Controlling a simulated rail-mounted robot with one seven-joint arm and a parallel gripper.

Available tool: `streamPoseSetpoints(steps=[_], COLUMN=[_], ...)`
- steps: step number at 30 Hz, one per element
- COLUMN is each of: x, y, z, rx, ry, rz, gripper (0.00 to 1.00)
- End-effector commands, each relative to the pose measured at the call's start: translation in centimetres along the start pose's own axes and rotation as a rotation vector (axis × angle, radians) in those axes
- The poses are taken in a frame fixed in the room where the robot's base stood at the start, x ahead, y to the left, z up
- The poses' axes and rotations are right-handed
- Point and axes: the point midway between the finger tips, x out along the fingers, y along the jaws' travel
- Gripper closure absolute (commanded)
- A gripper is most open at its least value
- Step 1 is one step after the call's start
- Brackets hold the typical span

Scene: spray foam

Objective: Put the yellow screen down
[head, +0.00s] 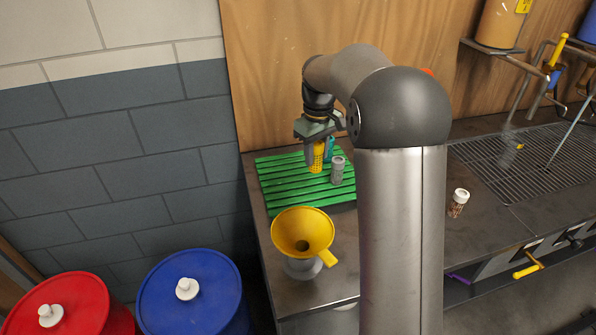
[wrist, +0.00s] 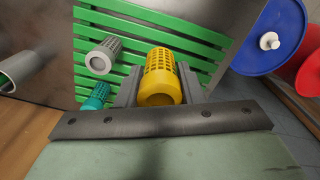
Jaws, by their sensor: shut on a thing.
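The yellow screen (wrist: 160,78) is a small perforated cylinder. My gripper (head: 316,160) is shut on it, with a finger on each side in the wrist view. In the head view the yellow screen (head: 317,157) points downward over the green slatted rack (head: 285,185). Whether its lower end touches the slats I cannot tell. A grey screen (head: 337,170) stands beside it on the rack and also shows in the wrist view (wrist: 104,55). A teal screen (wrist: 96,97) is close by, partly hidden behind the gripper in the head view.
A yellow funnel (head: 303,233) sits in a grey holder on the bench in front of the rack. A small white-capped jar (head: 458,203) stands at right. Blue (head: 192,290) and red (head: 65,305) drums stand left of the bench. The rack's front slats are clear.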

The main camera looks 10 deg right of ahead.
Motion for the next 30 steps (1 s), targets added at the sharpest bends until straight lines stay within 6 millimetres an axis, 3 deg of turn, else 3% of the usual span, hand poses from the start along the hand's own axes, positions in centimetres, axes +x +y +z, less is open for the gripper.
streamPoseSetpoints(steps=[3, 9, 17, 24, 30], x=[1.9, 4.8, 6.3, 9.4, 9.5], y=[-1.3, -2.5, -3.1, -3.1, -3.1], z=[-2.1, -4.2, -5.2, -5.4, -5.4], rx=[-0.003, 0.000, -0.001, 0.001, 0.001], ry=[-0.004, -0.001, -0.001, 0.001, 0.002], rz=[-0.002, 0.000, -0.001, 0.001, 0.001], gripper=[0.89, 0.89, 0.89, 0.89, 0.89])
